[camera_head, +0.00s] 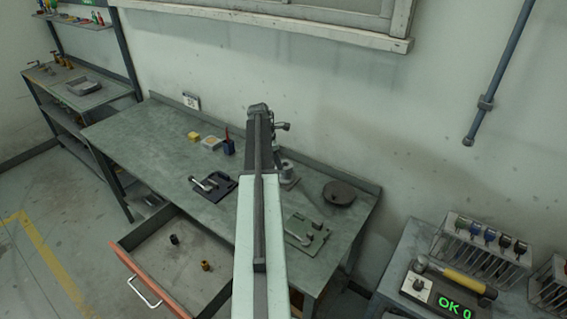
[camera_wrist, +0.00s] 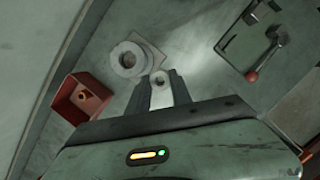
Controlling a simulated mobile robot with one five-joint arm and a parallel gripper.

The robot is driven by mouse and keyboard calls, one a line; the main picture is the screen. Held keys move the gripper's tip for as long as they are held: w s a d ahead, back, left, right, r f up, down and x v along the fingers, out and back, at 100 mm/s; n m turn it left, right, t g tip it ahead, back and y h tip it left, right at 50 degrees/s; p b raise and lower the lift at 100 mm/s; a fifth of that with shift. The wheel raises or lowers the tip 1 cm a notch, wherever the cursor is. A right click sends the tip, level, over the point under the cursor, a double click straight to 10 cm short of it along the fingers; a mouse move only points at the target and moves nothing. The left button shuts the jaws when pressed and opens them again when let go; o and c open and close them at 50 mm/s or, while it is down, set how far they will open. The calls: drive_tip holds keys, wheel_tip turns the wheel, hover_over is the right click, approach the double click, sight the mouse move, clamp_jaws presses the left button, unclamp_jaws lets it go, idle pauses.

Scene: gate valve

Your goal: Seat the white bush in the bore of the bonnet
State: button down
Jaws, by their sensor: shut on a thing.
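My gripper (camera_wrist: 160,88) is in the wrist view, with its two dark fingers shut on the white bush (camera_wrist: 160,95). The bush is a small pale piece with a hole showing at its far end. The bonnet (camera_wrist: 121,72) is a pale grey round part with a dark central bore, on a square plate just beyond and left of the fingertips. The bush appears beside the bore in the picture, not in it; its height above the bonnet is unclear. In the head view the bonnet (camera_head: 288,176) is partly hidden by my arm, and the gripper is not clearly visible.
A red open box (camera_wrist: 76,108) stands left of the bonnet. A green plate with a red-tipped lever (camera_wrist: 250,40) lies to the right. On the bench (camera_head: 150,140) are a dark round disc (camera_head: 340,193) and a dark fixture (camera_head: 211,186). A drawer (camera_head: 175,260) stands open in front.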

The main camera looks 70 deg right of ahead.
drive_tip(key=d, duration=0.7)
drive_tip(key=shift+f, duration=0.3)
drive_tip(key=b+x, duration=0.4)
drive_tip(key=shift+w+a, duration=0.1)
drive_tip(key=shift+w, duration=0.25)
drive_tip(key=shift+r, duration=0.15)
drive_tip(key=shift+f+b, duration=0.25)
drive_tip(key=shift+b, duration=0.05)
drive_tip(key=shift+s+a+f+b, duration=0.1)
drive_tip(key=shift+a+f+b, duration=0.05)
drive_tip(key=shift+a+b, duration=0.3)
drive_tip(key=c, duration=1.1)
unclamp_jaws()
drive_tip(key=shift+c, duration=0.2)
drive_tip(key=shift+d+r+p, duration=0.15)
drive_tip(key=shift+r+p, duration=0.25)
drive_tip(key=shift+p, duration=0.25)
drive_tip(key=p+v, duration=1.1)
drive_tip(key=v, duration=0.1)
drive_tip(key=shift+d+p, duration=0.25)
drive_tip(key=shift+p, duration=0.1)
